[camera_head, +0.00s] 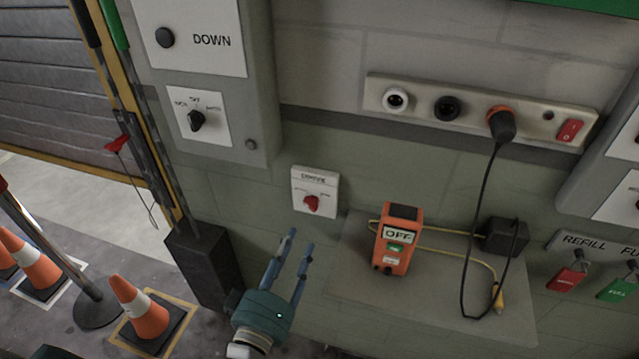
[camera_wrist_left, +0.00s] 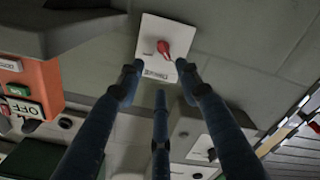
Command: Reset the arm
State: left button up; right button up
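My left gripper (camera_head: 297,246) is in the lower middle of the head view, its blue fingers pointing up and spread apart with nothing between them. In the left wrist view the fingers (camera_wrist_left: 158,82) also stand apart and empty. A white switch plate with a red knob (camera_head: 312,203) is on the wall just above the fingertips. The red knob also shows in the left wrist view (camera_wrist_left: 164,49), beyond the fingertips, and I see no contact. My right gripper is not in view.
An orange box marked OFF (camera_head: 398,240) stands on a grey shelf (camera_head: 352,283) right of the gripper. A grey control box (camera_head: 262,75) is upper left. Traffic cones (camera_head: 146,309) stand on the floor at left.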

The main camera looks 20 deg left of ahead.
pick_arm(q)
jog(key=s+d+f+m+g+b, duration=0.1)
jog(key=s+f+m+g, duration=0.2)
jog(key=f, duration=1)
jog(key=s+d+f+m+g+h, duration=0.1)
jog(key=s+f+g, duration=0.25)
jog(key=f, duration=0.85)
jog(key=s+d+f+m+g+b, duration=0.15)
jog(key=s+f, duration=0.25)
jog(key=f, duration=0.9)
jog(key=s+a+f+m+g, duration=0.2)
jog(key=s+a+f+g, duration=0.2)
jog(key=s+f, duration=0.6)
jog(key=s+a+f+m+g+y+b, duration=0.1)
jog(key=s+a+f+m+g, duration=0.2)
jog(key=s+f, duration=0.8)
jog(key=s+a+g, duration=0.2)
jog(key=s+a, duration=0.1)
jog(key=s, duration=0.4)
jog(key=shift+s+f+m+y, duration=0.15)
jog(key=shift+f+m+y, duration=0.15)
jog(key=shift+m, duration=0.05)
